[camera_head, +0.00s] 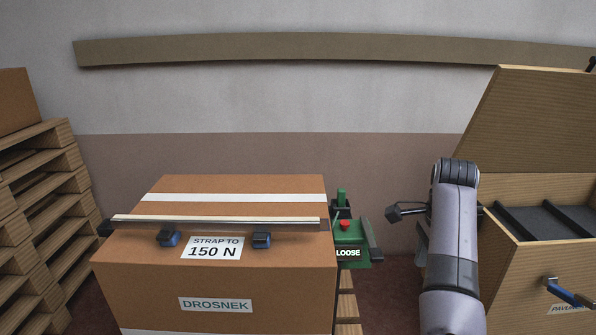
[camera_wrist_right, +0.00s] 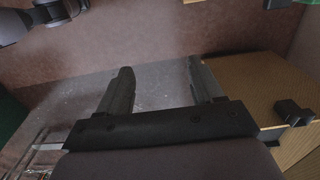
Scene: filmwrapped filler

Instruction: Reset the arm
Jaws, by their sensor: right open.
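My right arm (camera_head: 455,240) rises at the right of the head view, between the strapped box and the wooden crate. Its gripper is mostly hidden behind the arm there. In the right wrist view my right gripper (camera_wrist_right: 160,65) has its two fingers spread apart, with nothing between them. The fingers hang over bare floor beside a wooden surface. My left gripper is not in view.
A cardboard box (camera_head: 215,280) stands front left with a strip across its top. A green tensioner (camera_head: 350,238) marked LOOSE sits at its right side. An open wooden crate (camera_head: 545,265) is close right of my arm. Pallets (camera_head: 35,190) stand far left.

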